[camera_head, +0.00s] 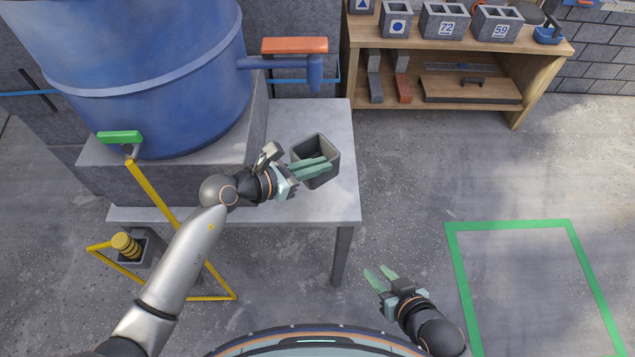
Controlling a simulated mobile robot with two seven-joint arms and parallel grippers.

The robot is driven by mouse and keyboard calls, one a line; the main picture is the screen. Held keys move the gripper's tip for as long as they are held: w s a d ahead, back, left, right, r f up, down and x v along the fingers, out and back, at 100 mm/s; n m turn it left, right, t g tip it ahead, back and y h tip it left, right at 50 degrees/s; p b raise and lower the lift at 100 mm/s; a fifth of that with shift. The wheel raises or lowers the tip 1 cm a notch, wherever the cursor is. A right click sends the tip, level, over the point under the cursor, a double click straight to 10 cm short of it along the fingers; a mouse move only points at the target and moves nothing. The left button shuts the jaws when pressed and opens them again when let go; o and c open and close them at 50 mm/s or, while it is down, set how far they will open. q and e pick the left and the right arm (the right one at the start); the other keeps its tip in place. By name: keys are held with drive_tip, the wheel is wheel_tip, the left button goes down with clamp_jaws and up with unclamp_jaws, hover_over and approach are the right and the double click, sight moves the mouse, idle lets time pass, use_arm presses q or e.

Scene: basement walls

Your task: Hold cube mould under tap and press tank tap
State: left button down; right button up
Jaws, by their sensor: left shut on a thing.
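The blue tank (150,60) stands on a grey block at the upper left. Its blue tap (314,72) sticks out to the right, with an orange lever (294,46) above it. The dark grey cube mould (326,145) is an open box over the grey table (250,200), below the tap in the picture. My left gripper (312,167) is shut on the mould at its near left side; I cannot tell if the mould touches the table. My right gripper (381,278) is open and empty over the floor, to the right of the table.
A green handle (119,137) sits at the tank's lower left. A wooden shelf (525,60) with grey blocks is at the upper right. A green outline (508,224) marks clear floor at right.

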sight(323, 136)
use_arm(q)
drive_tip(key=w+b, duration=0.2)
drive_tip(key=w, duration=0.2)
drive_tip(key=shift+w+b, duration=0.2)
drive_tip(key=shift+b, duration=0.15)
drive_tip(key=w+b, duration=0.2)
drive_tip(key=shift+w, duration=0.4)
drive_tip(key=shift+w+b, duration=0.3)
drive_tip(key=shift+w, duration=0.5)
drive_tip(key=shift+w+r+b, duration=0.1)
drive_tip(key=shift+w+b, duration=0.05)
drive_tip(key=shift+b, duration=0.15)
